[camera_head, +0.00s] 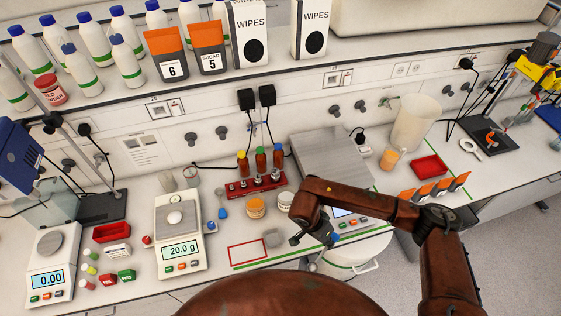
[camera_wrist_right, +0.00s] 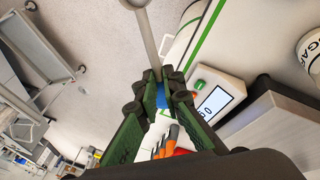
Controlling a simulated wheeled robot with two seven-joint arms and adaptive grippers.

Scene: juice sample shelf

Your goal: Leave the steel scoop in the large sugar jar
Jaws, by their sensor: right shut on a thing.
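My right gripper (camera_head: 318,236) is low over the front edge of the bench, in front of the large scale. In the right wrist view its green fingers (camera_wrist_right: 165,78) are closed on the thin grey handle of the steel scoop (camera_wrist_right: 150,42). The scoop runs up out of that picture, so its far end is cut off. A white jar lettered "SUGAR" (camera_wrist_right: 312,55) is partly in view at the right edge of the wrist view, apart from the scoop. I cannot tell whether it is the large sugar jar. My left gripper is not in view.
The large scale (camera_head: 330,160) stands behind my right gripper. A white rounded body with a handle (camera_head: 362,262) is below it, partly hidden. Orange pouches (camera_head: 430,190) are right.

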